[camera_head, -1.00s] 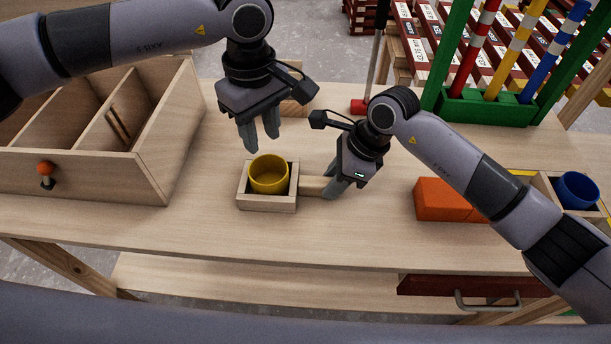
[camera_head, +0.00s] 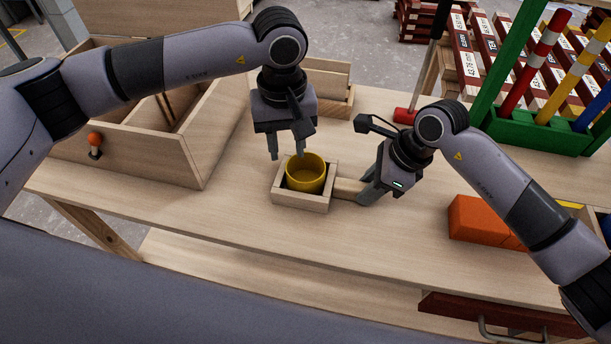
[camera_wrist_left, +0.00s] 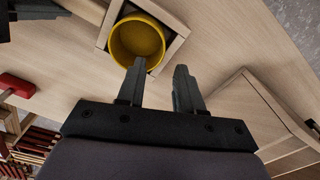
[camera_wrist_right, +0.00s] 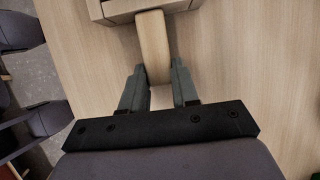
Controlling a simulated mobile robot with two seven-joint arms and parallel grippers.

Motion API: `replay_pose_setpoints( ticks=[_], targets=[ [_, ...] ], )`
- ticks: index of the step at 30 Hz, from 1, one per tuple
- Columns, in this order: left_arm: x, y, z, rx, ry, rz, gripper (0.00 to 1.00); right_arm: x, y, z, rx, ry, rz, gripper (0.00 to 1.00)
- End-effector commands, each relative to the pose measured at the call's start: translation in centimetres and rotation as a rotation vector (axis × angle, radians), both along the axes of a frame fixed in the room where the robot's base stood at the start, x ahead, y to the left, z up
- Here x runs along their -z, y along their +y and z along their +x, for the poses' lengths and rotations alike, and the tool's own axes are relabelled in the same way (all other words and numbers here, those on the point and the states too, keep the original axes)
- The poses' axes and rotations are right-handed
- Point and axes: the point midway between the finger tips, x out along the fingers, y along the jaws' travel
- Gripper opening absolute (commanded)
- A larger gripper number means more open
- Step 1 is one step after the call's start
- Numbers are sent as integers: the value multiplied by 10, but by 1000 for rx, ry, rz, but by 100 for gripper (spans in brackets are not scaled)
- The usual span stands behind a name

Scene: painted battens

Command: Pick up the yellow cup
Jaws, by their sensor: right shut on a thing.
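The yellow cup (camera_head: 306,174) stands upright in a small square wooden box with a handle (camera_head: 303,203) on the table. The cup also shows in the left wrist view (camera_wrist_left: 138,42). My left gripper (camera_head: 287,156) is open and empty, pointing down at the cup's upper left edge; in the left wrist view one fingertip overlaps the cup's rim and the other is outside the box. Whether it touches cannot be told. My right gripper (camera_head: 368,194) is shut on the box's wooden handle (camera_wrist_right: 154,50), to the right of the cup.
A wooden compartment bin (camera_head: 180,150) with an orange knob stands at left. An orange block (camera_head: 478,220) lies at right, and a green rack (camera_head: 535,132) with striped poles stands behind. A red-headed mallet (camera_head: 405,116) is at the back. The front of the table is clear.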

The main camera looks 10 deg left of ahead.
Motion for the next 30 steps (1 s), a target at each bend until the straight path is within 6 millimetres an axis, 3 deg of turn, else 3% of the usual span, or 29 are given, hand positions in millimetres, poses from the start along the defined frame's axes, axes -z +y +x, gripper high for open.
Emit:
replay_pose_setpoints(
  ticks=[5,13,20,24,30],
  targets=[
    [12,0,-1,-1,3,1,36,0,0,0,0,-1,1,0],
    [50,0,-2,-2,3,1,36,-1,0,0,0,-1,1,0],
    [53,0,-1,-2,0,0,36,-1,0,0,0,-1,1,0],
    [53,0,-1,-2,0,0,0,-1,0,0,0,-1,1,0],
    [53,0,-1,-2,-1,0,0,-1,0,0,-1,0,1,0]
  ],
)
